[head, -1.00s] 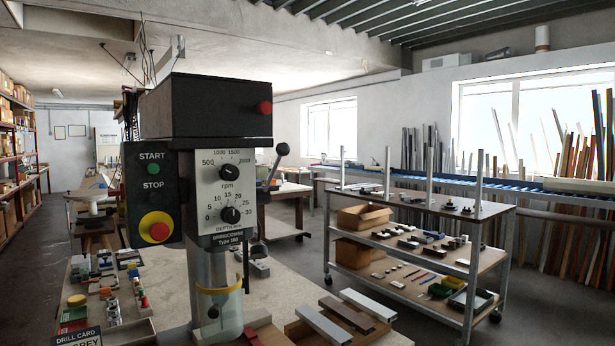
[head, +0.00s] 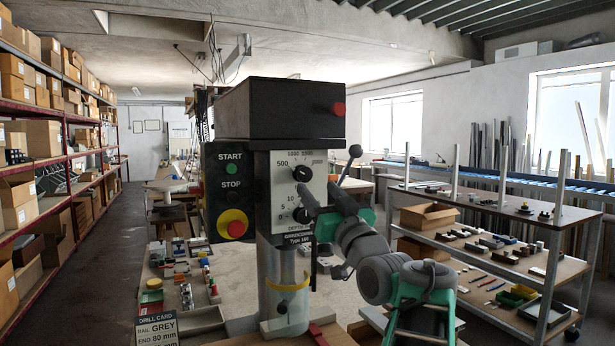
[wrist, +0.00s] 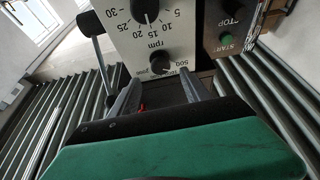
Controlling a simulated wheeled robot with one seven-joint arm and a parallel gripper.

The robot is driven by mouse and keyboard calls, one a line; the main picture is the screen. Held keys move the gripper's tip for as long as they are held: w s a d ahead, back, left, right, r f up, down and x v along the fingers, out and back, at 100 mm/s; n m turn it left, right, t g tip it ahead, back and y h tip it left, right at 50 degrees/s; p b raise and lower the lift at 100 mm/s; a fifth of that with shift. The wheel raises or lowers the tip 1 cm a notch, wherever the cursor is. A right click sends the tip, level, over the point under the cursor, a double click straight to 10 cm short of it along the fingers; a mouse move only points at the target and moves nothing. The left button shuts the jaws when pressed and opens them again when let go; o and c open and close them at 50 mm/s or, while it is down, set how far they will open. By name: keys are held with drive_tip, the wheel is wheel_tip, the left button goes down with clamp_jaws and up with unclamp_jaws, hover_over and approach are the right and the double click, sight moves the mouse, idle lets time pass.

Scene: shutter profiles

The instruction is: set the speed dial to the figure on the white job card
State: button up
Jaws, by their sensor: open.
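The drill's speed dial (head: 302,174) is a black knob marked rpm, high on the white panel. It also shows in the wrist view (wrist: 160,59), where the panel appears upside down; its pointer is too small to read surely. A depth dial (head: 301,214) sits below it. My gripper (wrist: 160,94) is open and empty, its two fingers pointing at the panel; I cannot tell the remaining gap. In the head view my arm partly covers the panel's lower right. A drill card (head: 157,330) reads "RAIL GREY, END 80 mm"; its lower part is cut off and no speed figure shows.
A black ball-ended lever (head: 355,152) sticks out right of the panel. The START/STOP box (head: 232,190) with a red button is on the left. A trolley (head: 480,205) stands to the right, and shelves of boxes (head: 50,130) line the left.

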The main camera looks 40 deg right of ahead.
sight(306, 176)
drive_tip(key=p+x, duration=0.2)
drive_tip(key=x, duration=0.4)
drive_tip(key=shift+w, duration=0.25)
drive_tip(key=shift+c, duration=0.3)
clamp_jaws()
